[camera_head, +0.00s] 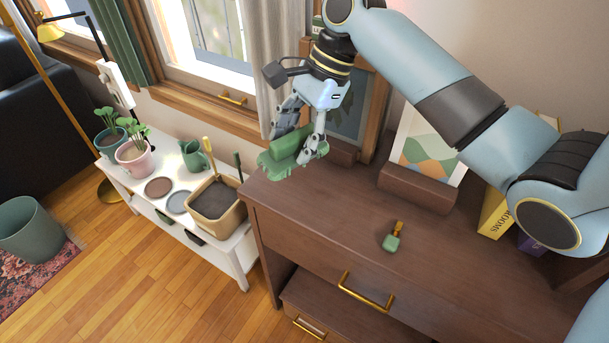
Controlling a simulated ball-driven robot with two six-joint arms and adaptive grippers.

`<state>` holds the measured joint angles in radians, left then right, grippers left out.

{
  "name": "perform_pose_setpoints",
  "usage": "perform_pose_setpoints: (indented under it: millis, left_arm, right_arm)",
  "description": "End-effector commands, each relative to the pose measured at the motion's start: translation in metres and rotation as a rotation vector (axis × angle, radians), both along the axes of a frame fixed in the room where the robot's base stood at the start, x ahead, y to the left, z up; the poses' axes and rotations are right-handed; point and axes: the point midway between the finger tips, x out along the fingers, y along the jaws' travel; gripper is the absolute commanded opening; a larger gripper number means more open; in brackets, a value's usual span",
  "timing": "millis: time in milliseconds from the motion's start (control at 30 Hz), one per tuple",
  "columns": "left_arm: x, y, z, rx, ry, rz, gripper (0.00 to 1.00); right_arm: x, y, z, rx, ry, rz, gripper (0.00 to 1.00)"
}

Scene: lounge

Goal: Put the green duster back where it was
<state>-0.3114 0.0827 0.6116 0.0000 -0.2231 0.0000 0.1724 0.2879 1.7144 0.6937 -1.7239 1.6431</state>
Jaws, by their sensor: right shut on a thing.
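The green duster (286,158) is at the back left corner of the brown dresser (330,219). My right gripper (301,143) comes down from above and is shut on the duster. The duster's fluffy lower part hangs at about the dresser top's left edge. I cannot tell whether it touches the wood. My left gripper is not in view.
A low white bench (236,246) with plants, a pot and a watering can stands to the left.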

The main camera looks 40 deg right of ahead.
Motion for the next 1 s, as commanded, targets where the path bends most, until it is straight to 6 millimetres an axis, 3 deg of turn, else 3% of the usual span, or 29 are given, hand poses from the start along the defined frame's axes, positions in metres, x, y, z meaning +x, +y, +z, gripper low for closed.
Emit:
perform_pose_setpoints:
  millis: [67, 133, 400, 567, 733, 967, 1000]
  left_arm:
    - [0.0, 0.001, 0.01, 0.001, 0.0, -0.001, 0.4]
    - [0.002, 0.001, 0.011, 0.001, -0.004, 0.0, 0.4]
    - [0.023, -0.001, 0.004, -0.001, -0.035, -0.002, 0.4]
    - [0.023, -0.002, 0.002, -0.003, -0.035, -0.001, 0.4]
    - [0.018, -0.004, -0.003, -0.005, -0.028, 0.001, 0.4]
    - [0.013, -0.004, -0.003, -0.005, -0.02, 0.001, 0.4]
    - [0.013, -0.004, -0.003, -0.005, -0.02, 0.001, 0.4]
  right_arm:
    - [-0.008, -0.005, 0.005, -0.002, 0.083, -0.021, 0.23]
    - [-0.014, -0.008, -0.003, -0.001, 0.126, -0.031, 0.23]
    - [-0.016, -0.008, -0.054, -0.001, 0.138, -0.034, 0.23]
    - [-0.016, -0.008, -0.066, -0.001, 0.136, -0.033, 0.23]
    - [-0.016, -0.008, -0.091, -0.001, 0.136, -0.033, 0.23]
    - [-0.016, -0.008, -0.096, -0.002, 0.133, -0.032, 0.23]
    - [-0.016, -0.008, -0.096, -0.002, 0.133, -0.032, 0.52]
